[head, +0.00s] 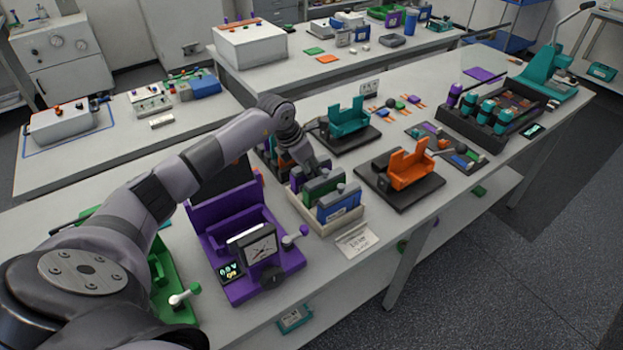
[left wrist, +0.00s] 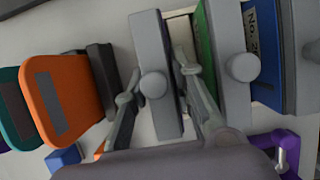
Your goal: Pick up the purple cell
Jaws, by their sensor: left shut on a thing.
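My right gripper is not in view.
An orange cell (left wrist: 62,95) stands left of the fingers, a teal one beyond it. A purple station (head: 265,283) stands in front of the crate, an orange station (head: 405,168) to the right and a teal station (head: 348,118) behind. A paper label (head: 356,241) lies by the crate.

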